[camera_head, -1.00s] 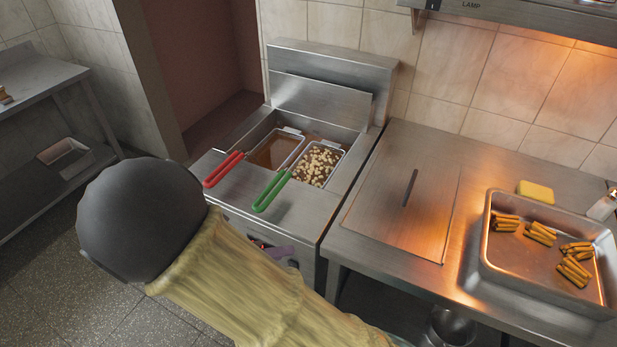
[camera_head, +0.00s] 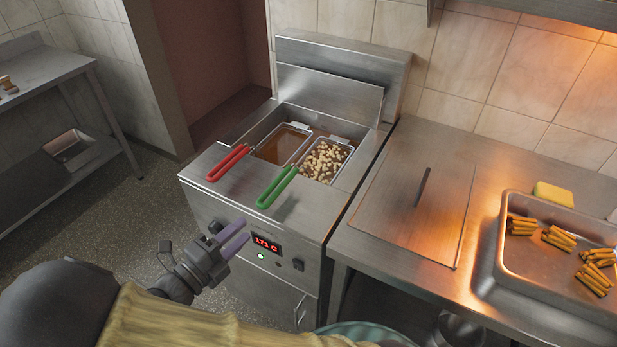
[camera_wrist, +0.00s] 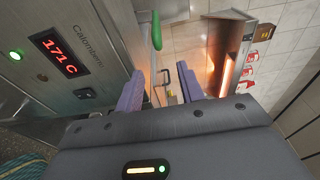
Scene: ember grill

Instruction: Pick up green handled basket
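The green-handled basket (camera_head: 327,161) sits in the right side of the fryer well and holds pale, cube-like pieces. Its green handle (camera_head: 277,187) sticks out over the fryer's front edge. In the wrist view the green handle (camera_wrist: 156,31) shows beyond and above my fingers. My gripper (camera_head: 238,238) is in front of the fryer's front panel, below and left of the green handle and apart from it. Its two purple fingers are spread with nothing between them, as the wrist view also shows (camera_wrist: 160,92).
A red-handled basket (camera_head: 227,162) sits left of the green one in the fryer (camera_head: 333,230). Its display (camera_head: 267,244) reads 171 C. A steel counter (camera_head: 480,190) on the right holds a tray (camera_head: 510,262) of fried sticks and a yellow sponge (camera_head: 553,194).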

